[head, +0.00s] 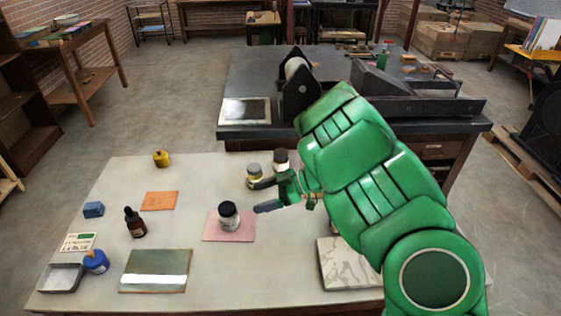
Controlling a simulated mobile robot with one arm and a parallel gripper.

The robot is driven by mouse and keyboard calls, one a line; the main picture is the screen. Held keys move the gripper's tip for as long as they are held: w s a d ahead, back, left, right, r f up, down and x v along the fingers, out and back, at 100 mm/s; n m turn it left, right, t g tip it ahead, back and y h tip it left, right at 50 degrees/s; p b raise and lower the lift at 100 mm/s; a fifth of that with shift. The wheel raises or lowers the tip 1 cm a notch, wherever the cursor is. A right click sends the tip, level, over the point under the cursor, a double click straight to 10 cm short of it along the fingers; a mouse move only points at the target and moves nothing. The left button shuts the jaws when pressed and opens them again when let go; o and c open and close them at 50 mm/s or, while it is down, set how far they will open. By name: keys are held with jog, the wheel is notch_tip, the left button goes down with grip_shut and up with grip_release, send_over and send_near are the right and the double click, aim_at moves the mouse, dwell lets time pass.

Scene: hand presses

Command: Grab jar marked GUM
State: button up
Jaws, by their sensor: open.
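No label reading GUM can be made out in the head view, so I cannot tell which jar it is. A dark-lidded jar with a pale label (229,217) stands upright on a pink pad. A grey-lidded jar with yellowish contents (254,176) and a dark-lidded jar (280,160), partly hidden by my gripper, stand farther back. My gripper (262,195) is open, its fingers pointing left. It appears empty, near the grey-lidded jar and to the right of the jar on the pink pad. Whether it touches any jar is unclear.
On the pale table (195,185) are a dropper bottle (136,224), a blue jar (96,263), a small yellow pot (161,159), a blue block (93,210), a tray (61,278) and a glossy plate (155,270). A dark press bench (340,132) stands behind.

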jog(key=shift+o, duration=0.2)
dwell(0.3)
notch_tip(320, 180, up, 5)
jog(key=m+t+h, duration=0.5)
jog(key=m+t, duration=0.5)
jog(key=t, duration=0.1)
send_over(285, 155)
jog(key=f, duration=0.9)
jog(key=shift+s+d, duration=0.15)
jog(key=shift+d, duration=0.1)
jog(key=shift+f, duration=0.35)
jog(key=shift+x, duration=2.5)
